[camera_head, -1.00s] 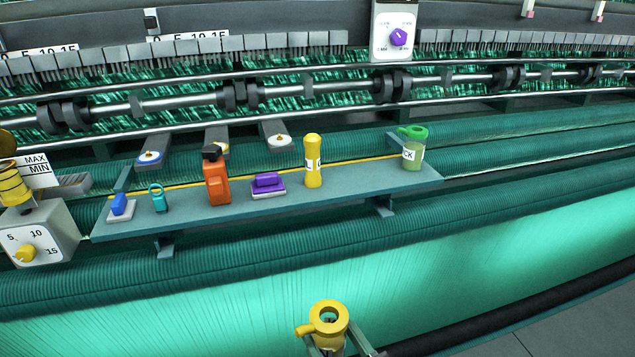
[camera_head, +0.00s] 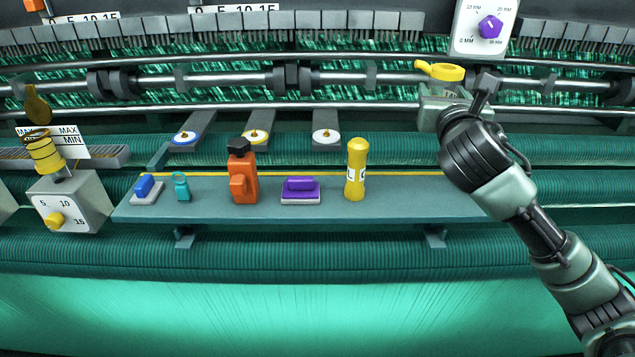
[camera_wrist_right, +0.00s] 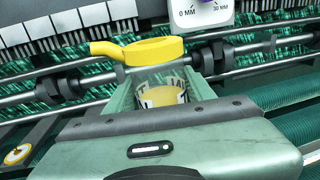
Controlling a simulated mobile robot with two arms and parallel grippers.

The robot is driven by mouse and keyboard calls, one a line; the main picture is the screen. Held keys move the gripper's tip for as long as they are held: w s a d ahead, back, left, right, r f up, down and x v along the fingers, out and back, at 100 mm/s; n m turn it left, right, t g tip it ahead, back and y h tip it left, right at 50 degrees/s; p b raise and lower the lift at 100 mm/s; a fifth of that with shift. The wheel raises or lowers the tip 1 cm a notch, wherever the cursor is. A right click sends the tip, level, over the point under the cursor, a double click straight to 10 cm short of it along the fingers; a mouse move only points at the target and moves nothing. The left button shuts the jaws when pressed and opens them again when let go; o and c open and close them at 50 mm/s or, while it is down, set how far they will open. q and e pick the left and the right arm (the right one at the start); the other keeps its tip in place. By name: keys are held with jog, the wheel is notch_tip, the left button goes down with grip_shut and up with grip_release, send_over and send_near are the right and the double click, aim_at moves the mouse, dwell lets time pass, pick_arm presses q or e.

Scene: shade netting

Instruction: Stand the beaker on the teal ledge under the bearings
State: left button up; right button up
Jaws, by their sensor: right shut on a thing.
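The beaker is clear with a yellow rim and side spout. It shows in the head view (camera_head: 440,71) at upper right and in the right wrist view (camera_wrist_right: 153,49). My right gripper (camera_head: 443,97) is shut on it and holds it upright, in front of the shaft with the black bearings (camera_head: 285,76). The teal ledge (camera_head: 420,205) lies below, and my right arm hides its right end. My left gripper is not in view.
On the ledge stand a blue block (camera_head: 145,186), a teal tagged item (camera_head: 182,187), an orange bottle (camera_head: 243,180), a purple block (camera_head: 300,188) and a yellow cylinder (camera_head: 356,170). Three discs on brackets, one blue-rimmed (camera_head: 187,137), sit behind. A dial box (camera_head: 70,205) stands left.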

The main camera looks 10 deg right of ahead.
aim_at(449, 78)
jog(key=shift+w+d+r, duration=0.15)
jog(key=shift+d+r, duration=0.1)
jog(key=shift+r, duration=0.3)
jog(key=shift+w+d+r, duration=0.1)
jog(key=shift+d+r, duration=0.15)
jog(key=shift+r, duration=0.6)
jog(key=shift+a+f, duration=0.1)
jog(key=shift+f, duration=0.1)
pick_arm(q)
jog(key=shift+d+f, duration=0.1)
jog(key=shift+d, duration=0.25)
pick_arm(e)
notch_tip(449, 78, down, 19)
jog(key=shift+s+f, duration=0.1)
jog(key=shift+f, duration=0.1)
jog(key=shift+f, duration=0.1)
jog(key=o, duration=1.6)
jog(key=shift+s, duration=0.1)
